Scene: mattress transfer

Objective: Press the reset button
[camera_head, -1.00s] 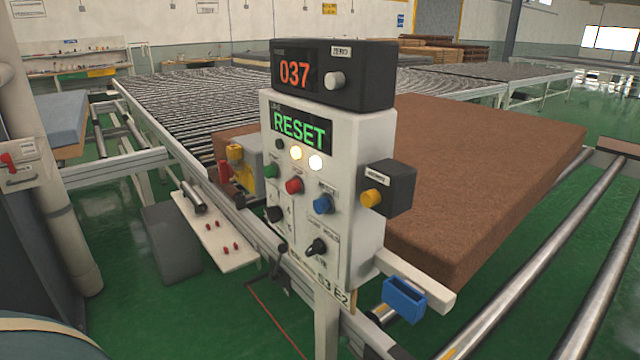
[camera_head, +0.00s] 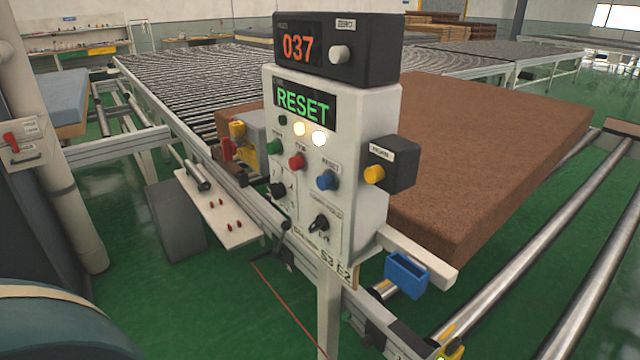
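A white control panel (camera_head: 352,205) stands in the middle of the view with a lit green display (camera_head: 304,104) reading RESET. The blue button (camera_head: 327,180), under a small RESET label, is on the right of its button row. A red button (camera_head: 297,161) and a green button (camera_head: 274,147) are to its left. Two lamps shine above them, the right lamp (camera_head: 319,138) brighter. Nothing covers the blue button, and whether it is pushed in cannot be told. Neither gripper is in view.
A black box (camera_head: 298,49) reading 037 tops the panel. A side box with a yellow button (camera_head: 374,174) sticks out right. A blue holder (camera_head: 407,276) is below. A brown mattress (camera_head: 487,150) lies behind. A dark teal rounded shape (camera_head: 60,325) fills the bottom left.

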